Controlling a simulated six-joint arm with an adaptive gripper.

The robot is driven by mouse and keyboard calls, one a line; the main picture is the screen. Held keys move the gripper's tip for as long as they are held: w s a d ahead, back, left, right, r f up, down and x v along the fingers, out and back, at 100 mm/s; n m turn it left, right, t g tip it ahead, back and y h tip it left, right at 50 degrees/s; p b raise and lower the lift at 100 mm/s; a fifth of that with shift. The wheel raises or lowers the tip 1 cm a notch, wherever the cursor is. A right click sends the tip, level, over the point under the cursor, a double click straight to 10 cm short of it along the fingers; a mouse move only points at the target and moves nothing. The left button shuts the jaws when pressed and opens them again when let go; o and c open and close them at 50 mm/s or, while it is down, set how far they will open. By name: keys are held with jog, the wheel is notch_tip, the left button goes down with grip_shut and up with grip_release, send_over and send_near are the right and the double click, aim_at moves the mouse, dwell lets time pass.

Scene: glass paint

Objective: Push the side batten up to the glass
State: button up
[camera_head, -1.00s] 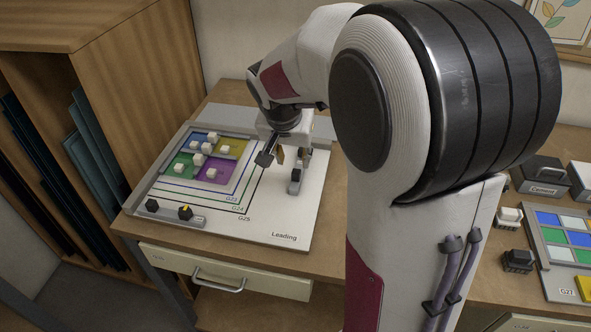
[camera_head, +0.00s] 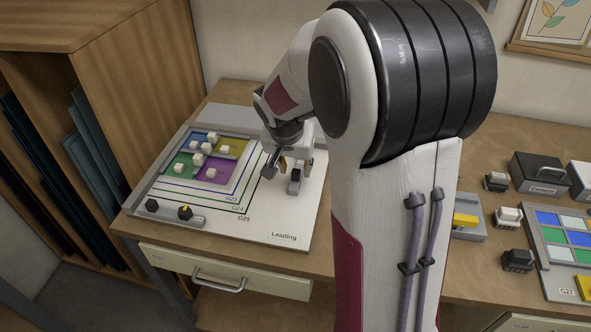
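The leaded glass panel of blue, yellow, green and purple panes (camera_head: 188,167) lies on the white board (camera_head: 262,226), with several small white cubes on it. Grey strips run along its back edge and the left side of the board. A grey batten (camera_head: 188,221) with two dark knobs, one with a yellow mark, lies at the board's front left, apart from the glass. I cannot tell which strip is the side batten. My gripper (camera_head: 281,178) points down over the board, right of the glass. Its dark fingertips are spread, with nothing visible held between them.
At right are a coloured glass panel (camera_head: 566,237), a cement box (camera_head: 539,173) and small dark-and-white blocks (camera_head: 507,217). A wooden rack (camera_head: 128,75) stands left. My arm hides part of the bench.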

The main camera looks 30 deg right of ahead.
aim_at(300, 165)
jog(key=shift+x, duration=1.25)
grip_shut()
